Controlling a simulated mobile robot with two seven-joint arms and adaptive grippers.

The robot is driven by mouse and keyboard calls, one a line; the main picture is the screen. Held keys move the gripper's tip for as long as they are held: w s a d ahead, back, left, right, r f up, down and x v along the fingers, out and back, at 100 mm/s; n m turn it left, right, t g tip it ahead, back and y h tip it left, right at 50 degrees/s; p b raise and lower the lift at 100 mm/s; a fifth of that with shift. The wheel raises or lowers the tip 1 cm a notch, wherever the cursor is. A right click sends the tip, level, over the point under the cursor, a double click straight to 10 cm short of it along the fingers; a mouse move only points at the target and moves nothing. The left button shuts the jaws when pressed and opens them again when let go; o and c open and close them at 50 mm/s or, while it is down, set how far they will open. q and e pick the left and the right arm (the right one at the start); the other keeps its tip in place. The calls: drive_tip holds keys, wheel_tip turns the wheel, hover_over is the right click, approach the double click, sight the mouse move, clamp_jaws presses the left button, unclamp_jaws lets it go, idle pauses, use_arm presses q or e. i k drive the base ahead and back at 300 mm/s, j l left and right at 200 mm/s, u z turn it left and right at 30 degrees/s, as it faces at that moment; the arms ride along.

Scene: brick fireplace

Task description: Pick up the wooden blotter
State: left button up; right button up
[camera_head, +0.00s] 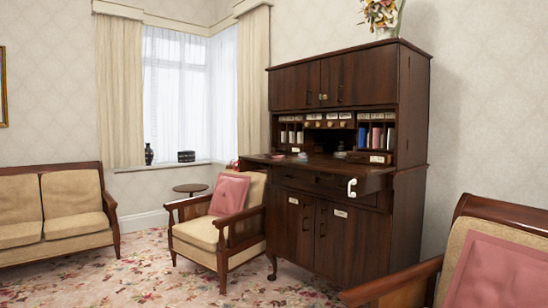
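I cannot pick out the wooden blotter for certain. A dark wooden writing cabinet (345,235) stands against the wall right of the window, with its desk leaf (320,167) folded out. A few small objects lie on the leaf, too small to identify. Pigeonholes behind it hold several books or folders (375,137) and a row of small drawers. A white handset-like object (351,188) shows at the leaf's front right edge. Neither of my grippers is in view.
A cushioned armchair (205,232) stands in front of the cabinet's left side. Another armchair (465,270) fills the lower right. A sofa (50,215) is at the left, and a small round table (190,189) is near the window. The patterned carpet (130,275) is open between them.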

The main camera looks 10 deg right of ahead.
sight(274, 155)
drive_tip(key=i+z, duration=0.1)
drive_tip(key=i, duration=1.4)
drive_tip(key=i+j+z, duration=0.1)
drive_tip(key=i, duration=1.4)
drive_tip(key=i+j+z, duration=0.1)
drive_tip(key=i+z, duration=0.25)
drive_tip(key=i+j+z, duration=0.5)
drive_tip(key=i+z, duration=0.15)
drive_tip(key=i, duration=0.15)
